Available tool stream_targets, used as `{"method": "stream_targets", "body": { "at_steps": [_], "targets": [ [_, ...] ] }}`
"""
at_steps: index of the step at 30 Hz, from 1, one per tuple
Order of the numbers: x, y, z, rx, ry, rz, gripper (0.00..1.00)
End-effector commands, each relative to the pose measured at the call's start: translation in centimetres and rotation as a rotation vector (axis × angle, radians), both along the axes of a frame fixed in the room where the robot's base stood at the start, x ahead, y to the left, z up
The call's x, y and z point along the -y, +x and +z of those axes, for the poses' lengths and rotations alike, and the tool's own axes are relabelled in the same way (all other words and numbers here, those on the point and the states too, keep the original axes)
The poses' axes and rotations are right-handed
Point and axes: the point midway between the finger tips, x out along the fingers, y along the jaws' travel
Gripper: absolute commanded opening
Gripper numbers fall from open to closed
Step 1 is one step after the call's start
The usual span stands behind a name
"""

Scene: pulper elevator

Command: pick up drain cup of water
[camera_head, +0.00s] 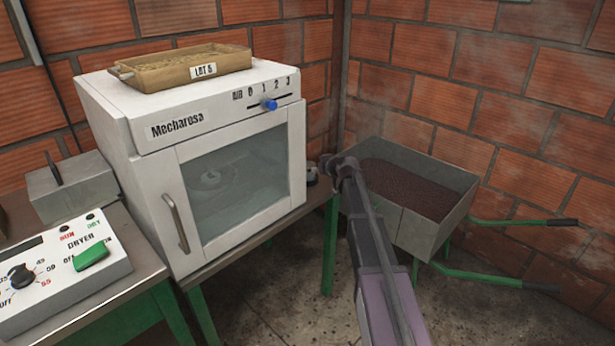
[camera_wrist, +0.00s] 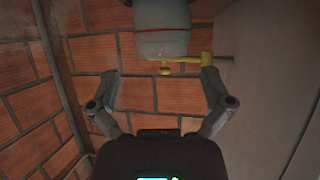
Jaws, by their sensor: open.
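In the wrist view, a pale grey rounded vessel with a thin red line (camera_wrist: 162,28), likely the drain cup, shows at the top edge and is partly cut off. A yellow tap (camera_wrist: 190,59) comes from the grey wall at right and lies beside the vessel's edge. My gripper (camera_wrist: 158,75) is open, its fingers apart and empty, with the vessel beyond the tips. In the head view, my gripper (camera_head: 332,165) is beside the right side of the white machine. A small grey round object (camera_head: 311,172) shows there, partly hidden. Water inside the cup cannot be seen.
The white Mecharosa machine (camera_head: 222,185) carries a wooden tray (camera_head: 185,68) marked LOT 5. A grey wheelbarrow (camera_head: 425,227) of dark beans stands right of my arm. A dryer control box (camera_head: 65,270) is at left. Brick walls close off the corner.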

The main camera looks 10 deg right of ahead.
Motion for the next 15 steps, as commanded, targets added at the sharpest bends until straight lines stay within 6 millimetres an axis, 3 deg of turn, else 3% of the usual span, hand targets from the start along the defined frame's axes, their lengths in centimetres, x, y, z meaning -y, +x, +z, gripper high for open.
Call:
{"method": "stream_targets", "body": {
  "at_steps": [8, 15],
  "targets": [
    [-0.3, 0.6, -0.5, 0.000, -0.001, 0.000, 1.00],
    [-1.4, 2.7, -1.9, 0.000, 0.000, -0.001, 1.00]
  ]
}}
